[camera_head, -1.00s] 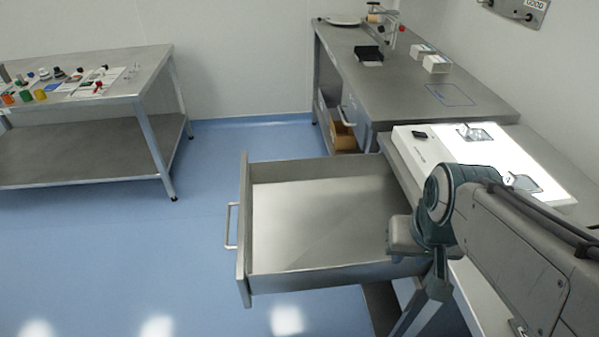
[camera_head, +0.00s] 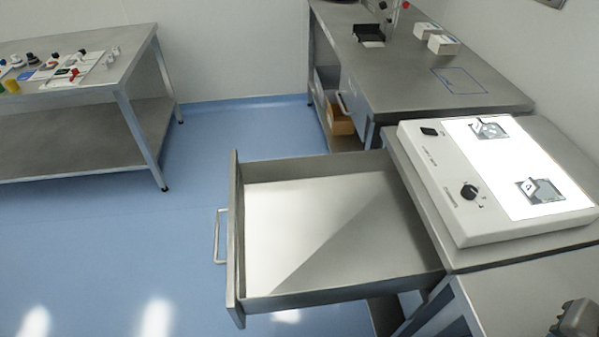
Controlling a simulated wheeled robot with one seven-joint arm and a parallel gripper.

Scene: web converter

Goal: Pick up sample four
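Two small clear samples with dark-edged squares lie on the lit white panel of the light box (camera_head: 450,190). The far sample (camera_head: 489,128) is near the panel's back edge, and the near sample (camera_head: 540,191) is close to its front right. Each bears a small tag or mark, too small to read for certain, so I cannot tell which is sample four. My gripper is not in view. Only a grey piece of what seems to be my arm shows at the bottom right corner.
An open, empty metal drawer (camera_head: 320,228) juts out left of the light box, over the blue floor. A bench (camera_head: 420,85) behind holds a black tray (camera_head: 369,35) and white boxes (camera_head: 443,45). A side table (camera_head: 75,105) at the left carries several small items.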

